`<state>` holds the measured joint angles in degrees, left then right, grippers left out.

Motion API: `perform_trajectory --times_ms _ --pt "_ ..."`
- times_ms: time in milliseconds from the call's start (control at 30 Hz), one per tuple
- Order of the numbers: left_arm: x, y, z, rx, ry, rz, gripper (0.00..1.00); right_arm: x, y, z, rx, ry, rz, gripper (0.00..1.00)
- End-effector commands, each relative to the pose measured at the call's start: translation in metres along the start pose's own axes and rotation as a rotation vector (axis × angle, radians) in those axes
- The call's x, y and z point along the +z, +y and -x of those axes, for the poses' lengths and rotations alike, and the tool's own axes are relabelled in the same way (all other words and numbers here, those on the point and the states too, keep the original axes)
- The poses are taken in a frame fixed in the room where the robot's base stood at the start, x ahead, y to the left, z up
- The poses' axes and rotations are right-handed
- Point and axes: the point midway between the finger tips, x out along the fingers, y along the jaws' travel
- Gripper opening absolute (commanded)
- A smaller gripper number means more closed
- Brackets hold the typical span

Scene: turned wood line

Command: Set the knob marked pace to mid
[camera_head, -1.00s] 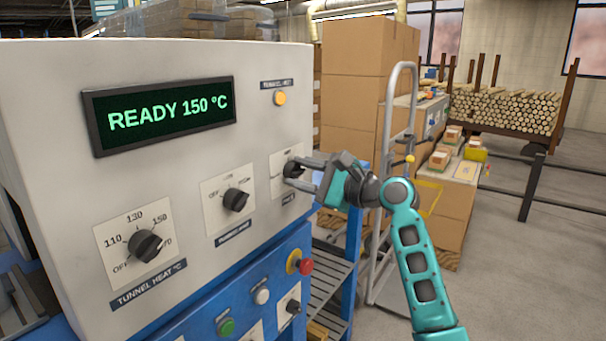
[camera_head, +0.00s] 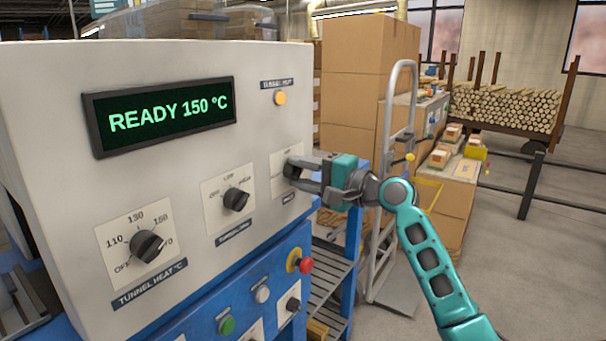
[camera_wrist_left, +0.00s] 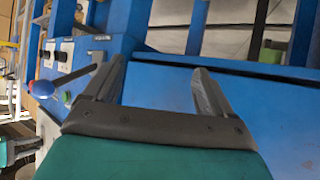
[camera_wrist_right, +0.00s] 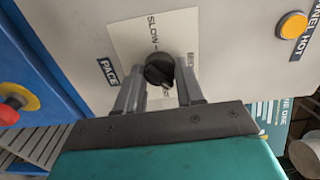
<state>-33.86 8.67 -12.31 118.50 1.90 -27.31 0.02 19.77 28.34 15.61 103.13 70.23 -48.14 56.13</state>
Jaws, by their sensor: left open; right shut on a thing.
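The pace knob (camera_wrist_right: 158,70) is a black round knob on a white plate in the right wrist view, next to a dark label reading PACE (camera_wrist_right: 107,71). SLOW is legible on the plate; the other marks are partly hidden by knob and fingers. I cannot clearly tell where the pointer stands. In the head view the knob (camera_head: 291,169) is largely covered by my right gripper (camera_head: 302,175). That gripper, also in the right wrist view (camera_wrist_right: 160,82), is shut on the knob, one finger each side. My left gripper (camera_wrist_left: 157,82) is open and empty, facing blue framework.
The panel holds a READY 150 °C display (camera_head: 167,115), a tunnel heat knob (camera_head: 147,246), another knob (camera_head: 235,200) and an amber lamp (camera_head: 280,98). Below are a red button (camera_head: 305,265) and a green button (camera_head: 226,325). A hand truck (camera_head: 390,200) stands right, before cartons (camera_head: 370,75).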

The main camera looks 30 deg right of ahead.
Motion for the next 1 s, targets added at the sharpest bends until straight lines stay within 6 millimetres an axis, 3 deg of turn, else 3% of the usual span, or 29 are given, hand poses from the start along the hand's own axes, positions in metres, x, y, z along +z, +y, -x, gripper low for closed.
perform_trajectory --times_ms 600,1000 --pt "0.021 -0.002 -0.013 0.000 -0.001 -0.004 0.85 0.000 0.003 0.000 0.002 -0.001 0.577 0.07" --pt "0.030 -0.001 -0.020 0.000 0.000 0.002 0.85 0.000 0.002 0.000 0.003 -0.002 0.821 0.07"
